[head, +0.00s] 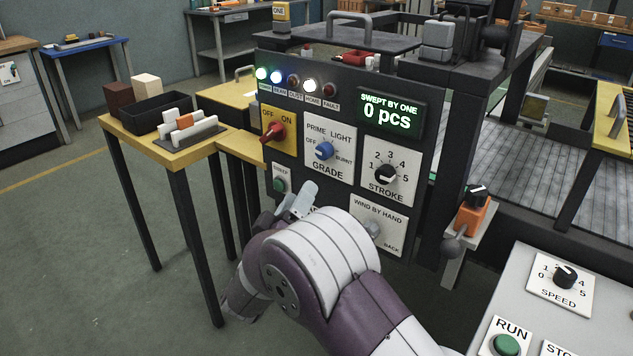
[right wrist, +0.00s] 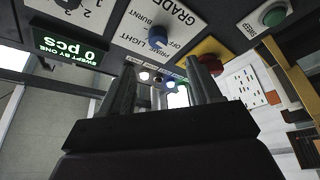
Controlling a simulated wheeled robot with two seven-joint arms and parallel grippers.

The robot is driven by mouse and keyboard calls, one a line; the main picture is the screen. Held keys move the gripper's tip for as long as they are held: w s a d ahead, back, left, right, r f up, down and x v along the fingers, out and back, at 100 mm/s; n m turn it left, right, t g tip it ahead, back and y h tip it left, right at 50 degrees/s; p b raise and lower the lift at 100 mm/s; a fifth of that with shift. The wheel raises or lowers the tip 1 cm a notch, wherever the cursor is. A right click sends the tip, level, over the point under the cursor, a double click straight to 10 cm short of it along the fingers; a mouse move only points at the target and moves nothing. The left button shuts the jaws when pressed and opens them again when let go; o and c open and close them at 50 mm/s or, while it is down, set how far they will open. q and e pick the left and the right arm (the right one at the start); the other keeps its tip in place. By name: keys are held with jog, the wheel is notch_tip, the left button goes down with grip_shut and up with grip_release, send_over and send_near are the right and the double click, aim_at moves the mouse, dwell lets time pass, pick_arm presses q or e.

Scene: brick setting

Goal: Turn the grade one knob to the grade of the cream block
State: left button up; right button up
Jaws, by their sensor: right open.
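The grade knob (head: 323,150) is a blue knob on a white GRADE plate marked OFF, PRIME, LIGHT and BURNT. It also shows in the right wrist view (right wrist: 157,38); I cannot tell surely which mark it points at. The cream block (head: 147,87) stands beside a dark brown block (head: 118,95) on the yellow side table, behind a black tray. My right gripper (head: 299,201) is in front of the panel, below the GRADE plate and apart from the knob. In the right wrist view its fingers (right wrist: 165,85) are spread with nothing between them. My left gripper is not in view.
A display (head: 390,114) reads 0 pcs. A grey SPEED console (head: 524,268) stands at the lower right.

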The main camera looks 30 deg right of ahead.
aim_at(321, 155)
jog(key=b+x, duration=0.1)
jog(key=x, duration=0.9)
jog(key=shift+w+d+r+b, duration=0.1)
jog(key=shift+d+r+b, duration=0.1)
jog(key=shift+d+b, duration=0.15)
jog(key=shift+w+d+r, duration=0.1)
jog(key=shift+d+r, duration=0.05)
jog(key=c, duration=1.1)
